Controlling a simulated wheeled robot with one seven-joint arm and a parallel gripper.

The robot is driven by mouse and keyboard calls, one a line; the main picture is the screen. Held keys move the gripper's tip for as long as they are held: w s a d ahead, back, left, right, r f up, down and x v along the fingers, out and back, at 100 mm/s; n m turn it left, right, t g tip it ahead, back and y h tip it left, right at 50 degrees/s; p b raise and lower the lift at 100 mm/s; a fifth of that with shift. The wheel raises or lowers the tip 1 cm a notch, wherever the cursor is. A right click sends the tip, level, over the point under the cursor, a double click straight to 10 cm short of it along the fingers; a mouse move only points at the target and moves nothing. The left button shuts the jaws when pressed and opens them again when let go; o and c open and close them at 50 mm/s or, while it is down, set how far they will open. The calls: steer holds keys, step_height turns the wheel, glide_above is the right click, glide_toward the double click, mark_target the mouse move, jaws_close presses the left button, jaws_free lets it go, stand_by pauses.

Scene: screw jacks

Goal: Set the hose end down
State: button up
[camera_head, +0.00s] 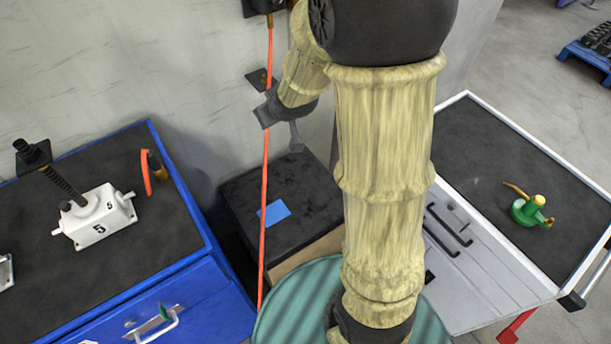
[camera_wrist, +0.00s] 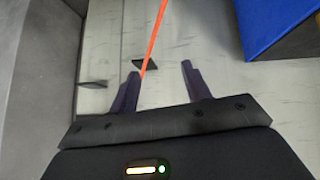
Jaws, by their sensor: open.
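An orange hose (camera_head: 265,170) hangs from a dark fitting at the top of the wall and runs down past the left side of my gripper. Its lower end is hidden behind the green round top. In the wrist view the hose (camera_wrist: 154,38) passes close to the left finger; I cannot tell whether they touch. My gripper (camera_wrist: 161,72) is open, with nothing clearly held between its fingers. A short orange curved piece (camera_head: 146,172) with a dark brown cylinder (camera_head: 155,165) is on the blue bench; I cannot tell whether it belongs to the hose.
The blue bench (camera_head: 190,235) bears a white screw jack (camera_head: 97,216) marked 5. A black box (camera_head: 235,195) with a blue patch stands by the wall. A ribbed green round top (camera_head: 285,315) is in front. The grey-topped cart (camera_head: 480,160) holds a green oil can (camera_head: 528,210).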

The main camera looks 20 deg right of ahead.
steer(key=s+f+m+g, duration=0.2)
steer(key=s+g, duration=0.3)
steer(key=s, duration=1.3)
steer(key=shift+d+f+m+g+h, duration=0.3)
steer(key=shift+d+f+m+g, duration=0.05)
steer(key=shift+f+m+g, duration=0.05)
steer(key=shift+o, duration=0.4)
steer(key=w+a+f+m+t+y, duration=0.1)
steer(key=w+a+m+t, duration=0.2)
steer(key=a, duration=0.4)
steer(key=w+a+f+m+t+y, duration=0.1)
steer(key=w+a+m+y, duration=0.15)
steer(key=a+m, duration=0.35)
steer(key=w+a+m+t+y, duration=0.1)
steer(key=w+a+m+t, duration=0.2)
steer(key=a, duration=0.4)
steer(key=s+a+r+m+t+b, duration=0.1)
steer(key=a+m, duration=0.3)
steer(key=m, duration=0.6)
steer(key=s+a+r+m+t+h, duration=0.1)
steer(key=a+r+m+t, duration=0.2)
steer(key=m, duration=0.8)
steer(key=shift+s+a+r+t+b, duration=0.35)
steer(key=shift+a+r, duration=0.15)
steer(key=shift+a, duration=0.6)
